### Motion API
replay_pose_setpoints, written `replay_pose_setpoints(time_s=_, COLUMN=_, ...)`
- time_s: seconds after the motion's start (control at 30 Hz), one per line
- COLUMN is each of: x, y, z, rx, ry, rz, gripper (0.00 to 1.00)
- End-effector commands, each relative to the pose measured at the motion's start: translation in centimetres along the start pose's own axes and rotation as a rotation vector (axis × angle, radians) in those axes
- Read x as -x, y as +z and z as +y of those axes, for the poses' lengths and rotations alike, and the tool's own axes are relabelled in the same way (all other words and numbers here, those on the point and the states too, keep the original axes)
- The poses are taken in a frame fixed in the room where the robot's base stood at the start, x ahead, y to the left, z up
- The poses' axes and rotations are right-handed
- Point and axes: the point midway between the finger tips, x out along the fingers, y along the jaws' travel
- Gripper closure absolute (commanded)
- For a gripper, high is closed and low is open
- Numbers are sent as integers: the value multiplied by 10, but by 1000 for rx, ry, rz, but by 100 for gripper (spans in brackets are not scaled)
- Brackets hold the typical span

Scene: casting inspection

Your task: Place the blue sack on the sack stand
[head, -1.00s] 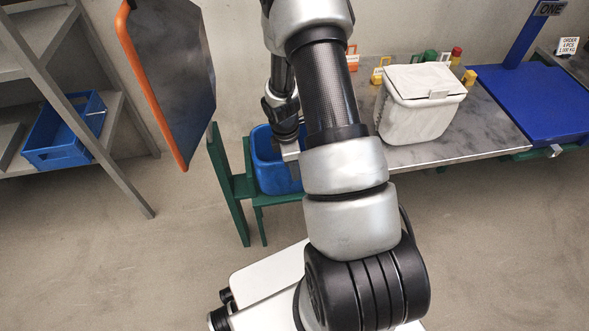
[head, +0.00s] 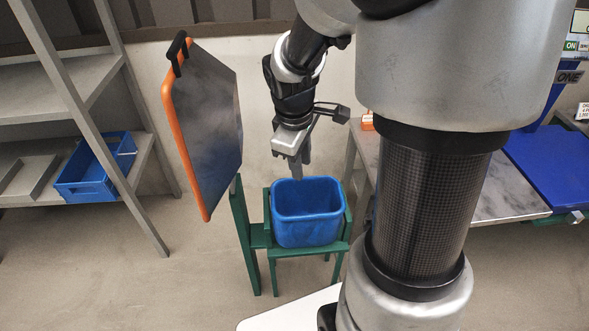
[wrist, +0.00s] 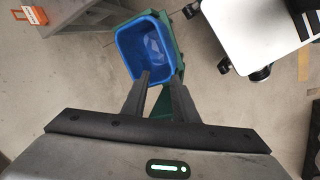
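A blue open-topped bin (head: 307,212) sits on a green wooden stand (head: 258,241) in the head view. It also shows in the wrist view (wrist: 122,47), with a lighter blue faceted shape (wrist: 155,50) inside that I cannot clearly identify. I cannot tell whether that shape is the blue sack. No stand is clearly recognisable as the sack stand. My gripper (head: 300,168) points down just above the bin's back rim. In the wrist view my gripper (wrist: 159,78) has its two fingers apart, with nothing between them.
An orange-edged dark panel (head: 205,125) stands close left of the bin. Grey shelves (head: 85,80) with a blue crate (head: 90,175) are at the left. A grey table (head: 500,195) with a blue surface (head: 550,160) is at the right. My arm hides part of the table.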

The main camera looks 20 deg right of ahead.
Motion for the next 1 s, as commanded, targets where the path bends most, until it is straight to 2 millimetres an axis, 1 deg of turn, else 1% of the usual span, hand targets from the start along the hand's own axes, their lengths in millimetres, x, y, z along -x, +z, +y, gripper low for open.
replay_pose_setpoints(time_s=0.03, x=31, y=2, z=-7, rx=-81, ry=30, rz=36, gripper=74)
replay_pose_setpoints(time_s=0.1, x=66, y=8, z=-21, rx=-207, ry=48, rz=82, gripper=74)
replay_pose_setpoints(time_s=0.2, x=110, y=17, z=-47, rx=-379, ry=59, rz=160, gripper=74)
replay_pose_setpoints(time_s=0.3, x=142, y=28, z=-73, rx=-532, ry=49, rz=238, gripper=74)
replay_pose_setpoints(time_s=0.4, x=162, y=38, z=-95, rx=-653, ry=27, rz=302, gripper=74)
replay_pose_setpoints(time_s=0.5, x=173, y=45, z=-110, rx=-733, ry=5, rz=346, gripper=74)
replay_pose_setpoints(time_s=0.6, x=178, y=49, z=-118, rx=-775, ry=-8, rz=367, gripper=74)
replay_pose_setpoints(time_s=0.8, x=180, y=50, z=-120, rx=-794, ry=-11, rz=375, gripper=74)
replay_pose_setpoints(time_s=0.9, x=175, y=50, z=-120, rx=-791, ry=-20, rz=355, gripper=74)
replay_pose_setpoints(time_s=1.0, x=182, y=50, z=-118, rx=-793, ry=-8, rz=381, gripper=74)
